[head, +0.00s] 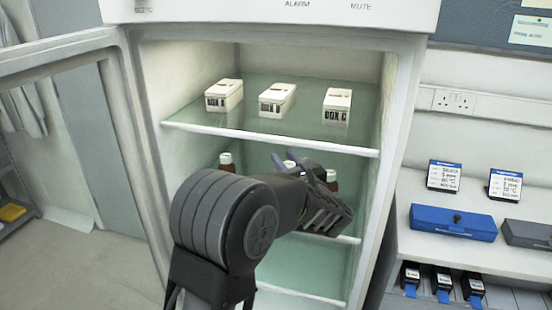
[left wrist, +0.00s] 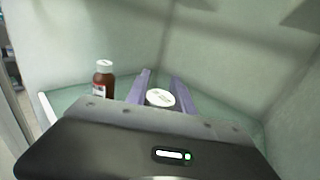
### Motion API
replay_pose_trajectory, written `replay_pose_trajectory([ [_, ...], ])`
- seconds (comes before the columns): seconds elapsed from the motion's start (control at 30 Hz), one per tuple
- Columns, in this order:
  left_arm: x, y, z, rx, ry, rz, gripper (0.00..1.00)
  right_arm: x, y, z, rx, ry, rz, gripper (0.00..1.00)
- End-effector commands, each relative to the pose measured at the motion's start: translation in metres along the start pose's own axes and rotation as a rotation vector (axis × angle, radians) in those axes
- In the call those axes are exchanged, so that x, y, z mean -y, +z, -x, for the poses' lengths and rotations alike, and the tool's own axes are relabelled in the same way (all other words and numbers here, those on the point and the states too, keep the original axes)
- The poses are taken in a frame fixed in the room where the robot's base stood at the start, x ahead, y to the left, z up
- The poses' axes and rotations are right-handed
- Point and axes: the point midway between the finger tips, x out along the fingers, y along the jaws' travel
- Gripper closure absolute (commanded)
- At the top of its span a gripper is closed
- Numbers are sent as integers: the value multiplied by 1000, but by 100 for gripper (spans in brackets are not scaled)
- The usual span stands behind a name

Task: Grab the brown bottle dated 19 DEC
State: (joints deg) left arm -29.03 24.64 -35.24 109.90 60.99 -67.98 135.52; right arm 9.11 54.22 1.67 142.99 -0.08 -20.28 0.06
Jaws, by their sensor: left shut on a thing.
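My left gripper (head: 286,159) reaches into the open cabinet at the middle shelf, its two purple fingers shut on a white-capped bottle (left wrist: 160,98). In the left wrist view the cap sits between the fingers (left wrist: 162,80); the bottle's body and label are hidden by my gripper. A brown bottle with a white cap (head: 226,161) stands apart to the left; it also shows in the left wrist view (left wrist: 104,79), upright, with a label too small to read. Another brown bottle (head: 332,179) stands to the right, partly behind my gripper. No date is legible. My right gripper is out of view.
Three white boxes (head: 278,98) stand on the glass shelf (head: 200,119) above my gripper. The cabinet door (head: 55,50) is open at the left. A counter at the right holds a blue case (head: 453,224) and small signs (head: 443,176).

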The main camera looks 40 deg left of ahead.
Motion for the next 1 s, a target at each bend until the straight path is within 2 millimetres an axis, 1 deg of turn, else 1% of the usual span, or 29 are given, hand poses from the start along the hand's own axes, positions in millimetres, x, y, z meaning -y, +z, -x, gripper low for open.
replay_pose_trajectory([
  [0.03, 1, -4, 15, -1, -5, 4, 100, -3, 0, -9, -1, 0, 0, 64],
  [0.2, 1, -4, 62, 0, -4, 5, 100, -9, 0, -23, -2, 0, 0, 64],
  [0.3, 1, -2, 84, 1, -3, 2, 100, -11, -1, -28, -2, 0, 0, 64],
  [0.33, 2, -1, 88, 2, -5, 1, 100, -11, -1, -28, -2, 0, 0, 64],
  [0.5, 1, 0, 100, 2, -2, 0, 100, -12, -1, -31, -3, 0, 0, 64],
  [0.6, 0, 0, 102, 2, 0, 0, 100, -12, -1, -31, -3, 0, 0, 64],
  [1.0, 0, 0, 103, 1, 1, 0, 100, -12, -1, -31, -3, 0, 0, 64],
])
